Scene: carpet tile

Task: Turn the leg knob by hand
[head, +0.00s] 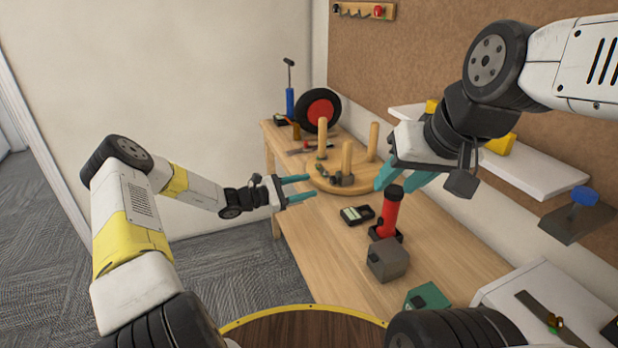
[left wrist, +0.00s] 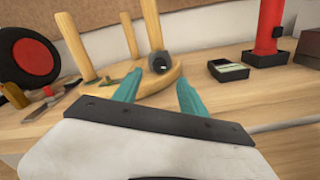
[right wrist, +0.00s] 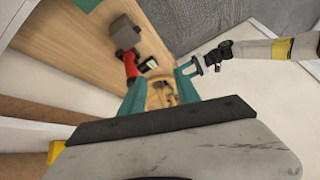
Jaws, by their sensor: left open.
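A round wooden stool seat (head: 322,183) lies upside down on the workbench, with pale wooden legs standing up from it; it also shows in the left wrist view (left wrist: 155,88). A dark grey knob (left wrist: 158,62) sits low on the nearest leg (left wrist: 151,25); in the head view the knob (head: 347,180) is small at that leg's foot. My left gripper (head: 312,188) is open and empty at the seat's left edge, with the knob beyond and between its fingertips in the left wrist view (left wrist: 159,84). My right gripper (head: 402,180) is open and empty, above the bench right of the seat.
A dark meter-like box (head: 356,215), a red upright tool (head: 390,212) and a grey block (head: 387,260) stand on the bench near the right gripper. A red-hubbed wheel (head: 318,109) and blue pump (head: 290,103) are at the back. A white shelf (head: 520,168) juts from the right wall.

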